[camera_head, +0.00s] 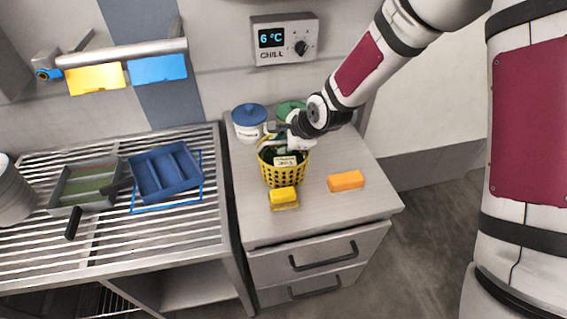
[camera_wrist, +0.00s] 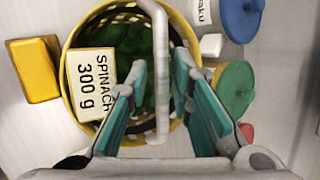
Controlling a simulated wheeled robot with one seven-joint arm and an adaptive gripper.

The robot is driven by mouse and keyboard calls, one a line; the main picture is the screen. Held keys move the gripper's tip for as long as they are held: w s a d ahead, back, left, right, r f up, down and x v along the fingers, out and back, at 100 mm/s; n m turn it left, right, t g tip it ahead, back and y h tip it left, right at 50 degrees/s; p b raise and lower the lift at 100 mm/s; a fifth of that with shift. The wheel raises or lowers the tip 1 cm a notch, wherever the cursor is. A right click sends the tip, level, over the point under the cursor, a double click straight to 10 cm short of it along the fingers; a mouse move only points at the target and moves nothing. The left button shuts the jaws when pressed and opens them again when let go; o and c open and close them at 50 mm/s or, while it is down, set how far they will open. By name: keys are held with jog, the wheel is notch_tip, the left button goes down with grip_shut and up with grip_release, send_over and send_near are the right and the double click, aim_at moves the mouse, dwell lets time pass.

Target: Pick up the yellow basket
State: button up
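The yellow basket (camera_head: 285,176) stands upright on the grey cabinet top. It has a perforated wall, dark green leaves inside and a white label, which reads "SPINACH 300 g" in the wrist view (camera_wrist: 92,82). Its round yellow rim (camera_wrist: 66,108) and a pale handle (camera_wrist: 160,72) arching over it show in the wrist view. My gripper (camera_head: 284,138) is right above the basket. In the wrist view its teal-padded fingers (camera_wrist: 160,88) are apart, one on each side of the handle, with visible gaps. The fingers hide part of the leaves and rim.
A blue-lidded jar (camera_head: 249,124) and a green-lidded jar (camera_head: 289,109) stand close behind the basket. A yellow block (camera_head: 284,196) and an orange block (camera_head: 346,181) lie in front. A slatted rack (camera_head: 110,240) at left holds a blue tray (camera_head: 165,172) and a grey tray (camera_head: 85,186).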

jog(key=shift+c, duration=0.3)
grip_shut()
jog(key=shift+a, duration=0.1)
